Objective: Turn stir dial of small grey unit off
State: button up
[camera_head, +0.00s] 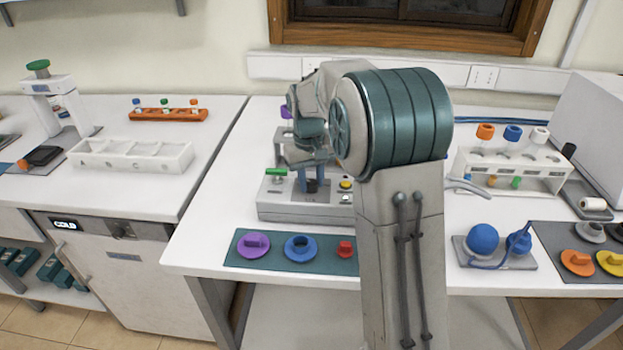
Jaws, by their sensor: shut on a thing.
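The small grey unit (285,212) stands on the white bench in the middle of the view, partly hidden behind my arm. A black dial (312,187) sits on its top, between the blue fingertips of my gripper (312,182). My gripper points down and is shut on this dial. A green knob or handle (276,171) is on the unit's left side, and a yellow button (345,184) is on its right side. The dial's markings are too small to read, and its setting cannot be told.
A teal mat (270,263) with purple, blue and red parts lies in front of the unit. A white tube rack (545,178) and a blue bulb (482,239) stand to the right. A white divided tray (133,160) and orange rack (168,115) are on the left bench.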

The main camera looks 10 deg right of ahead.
aim_at(309, 183)
jog(key=o, duration=1)
jog(key=shift+r, duration=0.1)
jog(key=r, duration=1.3)
jog(key=shift+a+r, duration=0.35)
jog(key=s+f+t, duration=0.1)
jog(key=s+f, duration=0.2)
jog(key=s, duration=0.6)
jog(key=s+f+m+t, duration=0.1)
jog(key=s+f, duration=0.3)
jog(key=s, duration=0.5)
jog(key=s+f+t, duration=0.1)
jog(key=s+f, duration=0.2)
jog(key=s, duration=0.7)
jog(key=shift+d+f+m+y, duration=0.25)
jog(key=shift+d+m+y, duration=0.05)
jog(key=shift+d+m, duration=0.1)
